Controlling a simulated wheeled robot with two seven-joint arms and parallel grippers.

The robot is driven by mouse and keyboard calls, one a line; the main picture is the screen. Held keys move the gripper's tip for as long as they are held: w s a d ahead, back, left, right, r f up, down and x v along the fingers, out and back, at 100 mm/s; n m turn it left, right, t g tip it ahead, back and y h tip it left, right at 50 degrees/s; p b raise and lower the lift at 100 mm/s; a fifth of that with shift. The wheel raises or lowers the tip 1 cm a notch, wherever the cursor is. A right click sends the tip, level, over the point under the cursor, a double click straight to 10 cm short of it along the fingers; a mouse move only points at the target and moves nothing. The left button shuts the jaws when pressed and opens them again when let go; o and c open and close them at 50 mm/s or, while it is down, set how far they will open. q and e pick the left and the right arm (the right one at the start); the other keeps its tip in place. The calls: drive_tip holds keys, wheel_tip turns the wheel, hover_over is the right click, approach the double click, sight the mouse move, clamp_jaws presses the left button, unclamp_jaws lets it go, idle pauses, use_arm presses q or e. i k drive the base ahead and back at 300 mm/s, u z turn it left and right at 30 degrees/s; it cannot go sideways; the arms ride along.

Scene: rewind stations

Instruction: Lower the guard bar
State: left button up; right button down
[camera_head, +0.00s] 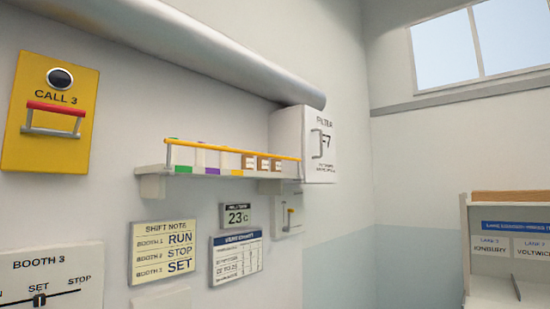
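A long yellow bar (230,149), which looks like the guard bar, runs along the front of a white wall shelf (158,170). It sits raised above the shelf edge, in front of the things on the shelf, with a short upright at its left end. A yellow CALL 3 panel (49,150) at the left has a black round button (61,78) and a red-topped bar (56,108) on grey metal arms below it. Neither of my grippers is in view.
Several small boxes (249,162) stand on the shelf. A white FILTER cabinet (320,150) adjoins its right end, and a thick grey pipe (215,52) runs above. Below are a BOOTH 3 slider panel (40,270) and notices (163,254). A rack (510,250) stands at the right.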

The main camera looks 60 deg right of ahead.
sight(170, 142)
drive_tip(key=z, duration=0.6)
drive_tip(key=i, duration=0.35)
drive_tip(key=z, duration=1.25)
drive_tip(key=k, duration=0.45)
drive_tip(key=z, duration=0.05)
